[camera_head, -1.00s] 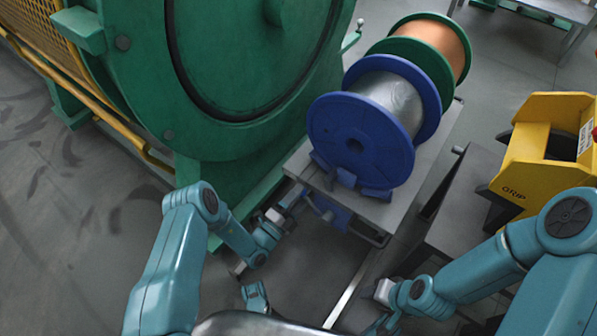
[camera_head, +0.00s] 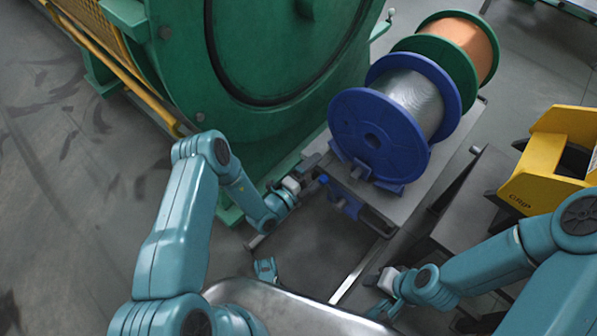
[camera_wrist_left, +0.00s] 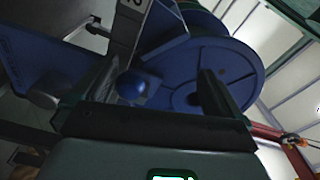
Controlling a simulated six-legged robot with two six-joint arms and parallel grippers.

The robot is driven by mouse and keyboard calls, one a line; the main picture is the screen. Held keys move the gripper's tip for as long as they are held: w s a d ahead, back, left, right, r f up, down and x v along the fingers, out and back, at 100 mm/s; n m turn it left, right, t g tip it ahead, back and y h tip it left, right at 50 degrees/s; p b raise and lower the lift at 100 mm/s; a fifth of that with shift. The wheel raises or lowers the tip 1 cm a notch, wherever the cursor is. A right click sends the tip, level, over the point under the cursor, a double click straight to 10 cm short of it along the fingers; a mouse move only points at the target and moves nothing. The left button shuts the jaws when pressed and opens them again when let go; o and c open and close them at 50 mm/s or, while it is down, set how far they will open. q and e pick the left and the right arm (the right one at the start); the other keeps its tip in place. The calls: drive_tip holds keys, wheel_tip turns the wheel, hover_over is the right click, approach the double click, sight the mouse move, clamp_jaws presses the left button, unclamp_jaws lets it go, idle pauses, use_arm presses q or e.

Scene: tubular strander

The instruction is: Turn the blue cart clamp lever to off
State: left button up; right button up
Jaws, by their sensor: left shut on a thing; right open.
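The blue cart clamp lever (camera_head: 335,190) sits at the front of the grey cart (camera_head: 405,208), below the blue spool (camera_head: 372,140). My left gripper (camera_head: 312,178) is at the lever from the left, shut on its knob. In the left wrist view the round blue knob (camera_wrist_left: 132,85) shows between the two dark fingers (camera_wrist_left: 160,88), nearer the left one. The lever's lower part is partly hidden there. My right gripper (camera_head: 372,282) is open and empty, low and to the right, apart from the cart.
The large green strander housing (camera_head: 260,130) stands left of and behind the cart. A green-flanged copper spool (camera_head: 460,50) sits behind the blue one. A yellow machine (camera_head: 540,165) stands at right. Floor is open at far left.

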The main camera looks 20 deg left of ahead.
use_arm(q)
drive_tip(key=shift+s+a+r+p, duration=0.25)
drive_tip(key=shift+s+a+r, duration=0.05)
drive_tip(key=shift+s+a, duration=0.4)
drive_tip(key=shift+s+a+r+p, duration=0.25)
drive_tip(key=shift+s+a, duration=0.3)
drive_tip(key=shift+s, duration=0.15)
drive_tip(key=shift+s+a, duration=0.25)
drive_tip(key=shift+s, duration=0.05)
drive_tip(key=shift+c, duration=0.4)
drive_tip(key=shift+s+a, duration=0.1)
drive_tip(key=shift+s, duration=0.2)
drive_tip(key=c, duration=0.6)
drive_tip(key=v, duration=0.4)
drive_tip(key=a+v, duration=0.1)
drive_tip(key=v, duration=0.4)
drive_tip(key=w+v, duration=0.1)
drive_tip(key=v, duration=0.3)
drive_tip(key=shift+s+a+f+p, duration=0.15)
drive_tip(key=shift+s+a+p, duration=0.15)
drive_tip(key=shift+a, duration=0.2)
